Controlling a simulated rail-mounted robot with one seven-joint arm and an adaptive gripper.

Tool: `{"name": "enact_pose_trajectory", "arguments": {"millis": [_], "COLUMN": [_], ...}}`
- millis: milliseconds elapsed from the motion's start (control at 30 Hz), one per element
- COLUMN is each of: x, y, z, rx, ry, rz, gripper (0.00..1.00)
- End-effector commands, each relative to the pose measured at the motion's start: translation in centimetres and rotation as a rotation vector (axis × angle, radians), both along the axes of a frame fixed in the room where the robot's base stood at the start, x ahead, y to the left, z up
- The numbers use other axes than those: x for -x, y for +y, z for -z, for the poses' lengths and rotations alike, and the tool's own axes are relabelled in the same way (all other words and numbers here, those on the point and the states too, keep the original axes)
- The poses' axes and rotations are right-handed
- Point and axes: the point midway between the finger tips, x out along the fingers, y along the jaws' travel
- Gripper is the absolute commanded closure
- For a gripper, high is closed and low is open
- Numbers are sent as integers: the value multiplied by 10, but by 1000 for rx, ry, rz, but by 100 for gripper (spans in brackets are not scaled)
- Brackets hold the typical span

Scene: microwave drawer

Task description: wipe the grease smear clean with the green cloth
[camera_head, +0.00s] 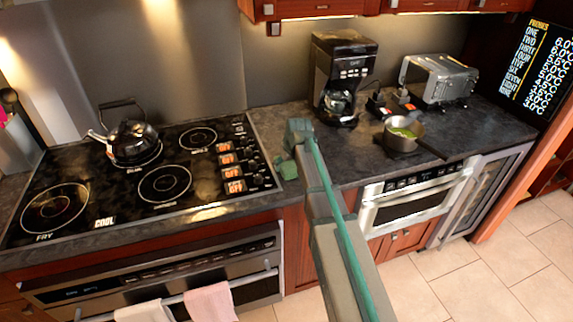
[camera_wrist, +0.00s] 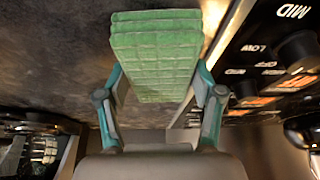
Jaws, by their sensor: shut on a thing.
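The green cloth (camera_wrist: 155,50) is a thick, ribbed block in the wrist view. My gripper (camera_wrist: 160,90) is shut on it, with one finger on each side. In the head view my gripper (camera_head: 297,140) is over the dark countertop just right of the cooktop, and a bit of the green cloth (camera_head: 287,169) shows below it. I cannot tell whether the cloth touches the counter. I cannot make out the grease smear in either view; my arm and the cloth hide part of the counter.
The cooktop (camera_head: 163,185) with its knobs lies close on the left and carries a black kettle (camera_head: 133,140). To the right are a coffee maker (camera_head: 340,75), a toaster (camera_head: 440,80) and a saucepan (camera_head: 402,136). The counter (camera_head: 355,165) before the coffee maker is clear.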

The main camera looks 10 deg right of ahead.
Motion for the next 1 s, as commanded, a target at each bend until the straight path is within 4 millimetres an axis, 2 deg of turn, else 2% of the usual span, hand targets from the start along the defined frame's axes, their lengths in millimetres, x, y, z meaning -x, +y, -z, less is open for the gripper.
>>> {"name": "enact_pose_trajectory", "arguments": {"millis": [200,1000], "x": [-2,-6], "y": [-15,-48], "z": [1,0], "rx": [1,1], "ry": [1,1], "rz": [0,0], "gripper": [78,78]}}
